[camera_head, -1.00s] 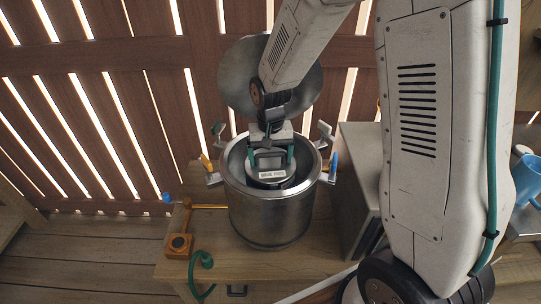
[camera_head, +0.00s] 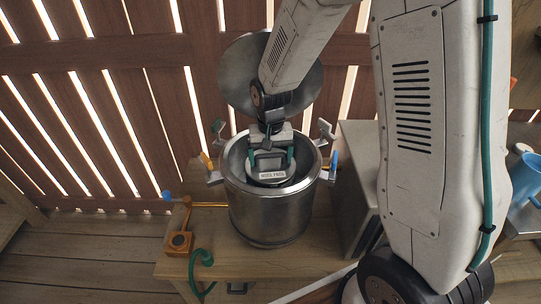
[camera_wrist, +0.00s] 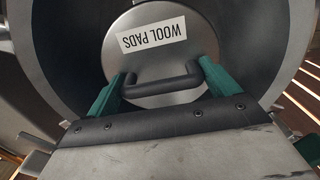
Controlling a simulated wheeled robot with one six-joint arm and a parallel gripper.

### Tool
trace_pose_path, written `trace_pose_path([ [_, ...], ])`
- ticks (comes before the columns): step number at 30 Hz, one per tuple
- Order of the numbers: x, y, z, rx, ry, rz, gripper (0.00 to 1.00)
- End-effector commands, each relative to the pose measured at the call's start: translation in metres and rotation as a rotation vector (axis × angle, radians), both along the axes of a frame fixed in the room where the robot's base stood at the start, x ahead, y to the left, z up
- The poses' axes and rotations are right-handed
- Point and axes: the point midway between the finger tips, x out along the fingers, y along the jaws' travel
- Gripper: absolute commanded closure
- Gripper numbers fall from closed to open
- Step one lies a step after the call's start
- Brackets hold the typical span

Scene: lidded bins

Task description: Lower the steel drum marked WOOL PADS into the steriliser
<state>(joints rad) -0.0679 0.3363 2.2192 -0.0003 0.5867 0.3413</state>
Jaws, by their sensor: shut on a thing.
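The steriliser (camera_head: 268,220) is a round steel pot with its lid (camera_head: 240,80) raised at the back. The steel drum (camera_head: 271,181) is inside the pot's mouth, its top below the rim in the head view. In the wrist view the drum's lid (camera_wrist: 190,70) carries a white label reading WOOL PADS and a dark bar handle. My gripper (camera_head: 270,160) is shut on that handle, its green fingers at either end of the bar in the wrist view (camera_wrist: 160,88). The pot's inner wall surrounds the drum with a dark gap. The drum's underside is hidden.
Clamp arms with orange and blue tips stand out around the pot's rim. A wooden block with a tap-like pipe (camera_head: 180,242) and a green hose (camera_head: 202,260) are at the left of the bench. A grey box (camera_head: 358,180) stands close on the right; a blue mug (camera_head: 526,178) is further right.

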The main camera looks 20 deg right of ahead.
Motion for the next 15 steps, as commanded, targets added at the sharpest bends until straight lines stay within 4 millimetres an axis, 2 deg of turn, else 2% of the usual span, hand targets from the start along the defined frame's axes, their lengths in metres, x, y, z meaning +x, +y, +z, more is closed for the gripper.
trace_pose_path([
  [15, 0.0004, 0.0, -0.0066, 0.0, -0.001, 0.0, 0.36],
])
